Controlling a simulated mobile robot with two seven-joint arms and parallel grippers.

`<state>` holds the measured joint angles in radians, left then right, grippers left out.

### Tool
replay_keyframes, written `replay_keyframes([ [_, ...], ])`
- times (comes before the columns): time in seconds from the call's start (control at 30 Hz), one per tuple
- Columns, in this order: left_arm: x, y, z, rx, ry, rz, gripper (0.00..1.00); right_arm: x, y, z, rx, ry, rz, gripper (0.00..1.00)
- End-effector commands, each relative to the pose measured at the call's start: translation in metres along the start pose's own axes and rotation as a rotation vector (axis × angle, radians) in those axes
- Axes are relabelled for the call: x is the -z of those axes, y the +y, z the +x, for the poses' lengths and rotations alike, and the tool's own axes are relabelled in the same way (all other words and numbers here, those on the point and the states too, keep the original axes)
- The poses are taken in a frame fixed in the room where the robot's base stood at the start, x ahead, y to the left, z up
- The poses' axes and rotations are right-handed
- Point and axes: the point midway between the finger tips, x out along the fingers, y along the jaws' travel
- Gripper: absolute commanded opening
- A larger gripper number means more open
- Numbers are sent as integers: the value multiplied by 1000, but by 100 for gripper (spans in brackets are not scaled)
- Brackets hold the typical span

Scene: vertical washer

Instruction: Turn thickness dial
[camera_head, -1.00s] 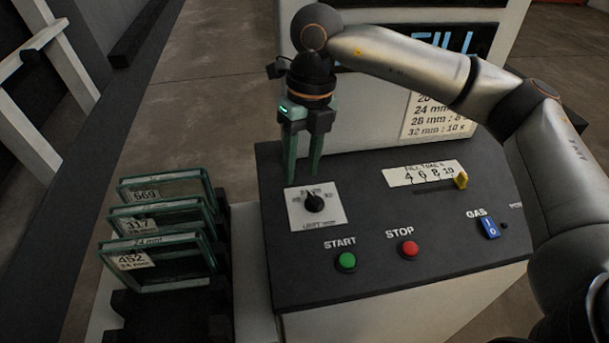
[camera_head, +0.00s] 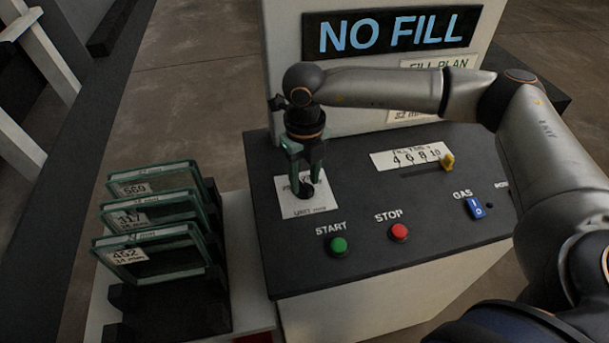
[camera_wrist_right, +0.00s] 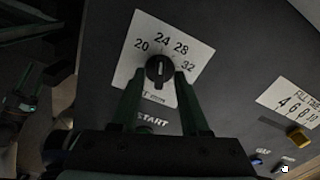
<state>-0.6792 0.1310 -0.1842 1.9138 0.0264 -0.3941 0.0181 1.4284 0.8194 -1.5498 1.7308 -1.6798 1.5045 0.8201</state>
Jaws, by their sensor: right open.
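The thickness dial is a black knob (camera_head: 304,191) on a white plate (camera_head: 318,208) at the left of the dark control panel. The right wrist view shows the same knob (camera_wrist_right: 159,69) with 20, 24, 28 and 32 printed around it; its pale mark seems to point up, near 24. My right gripper (camera_head: 304,178) points down at the dial, its green fingers on either side of the knob and partly hiding it. In the right wrist view, the open fingertips (camera_wrist_right: 158,78) flank the knob; I cannot tell whether they touch it.
The panel also has a green START button (camera_head: 338,245), a red STOP button (camera_head: 399,232), a blue GAS switch (camera_head: 475,208) and a yellow fill-time slider (camera_head: 447,161). Framed glass units (camera_head: 150,250) stand in a dark rack at left. A NO FILL display (camera_head: 392,32) stands behind.

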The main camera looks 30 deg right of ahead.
Motion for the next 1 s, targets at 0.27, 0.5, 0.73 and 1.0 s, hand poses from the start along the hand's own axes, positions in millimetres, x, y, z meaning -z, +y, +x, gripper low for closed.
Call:
replay_keyframes([
  [0.27,0,0,0,0,0,0,50,0,0,5,1,0,-1,45],
  [0.5,0,0,0,0,0,0,50,0,0,4,0,0,-1,26],
  [0.73,1,0,0,0,0,0,50,0,0,4,0,0,-1,0],
  [1.0,1,0,0,0,1,0,50,0,0,4,0,-1,-1,0],
])
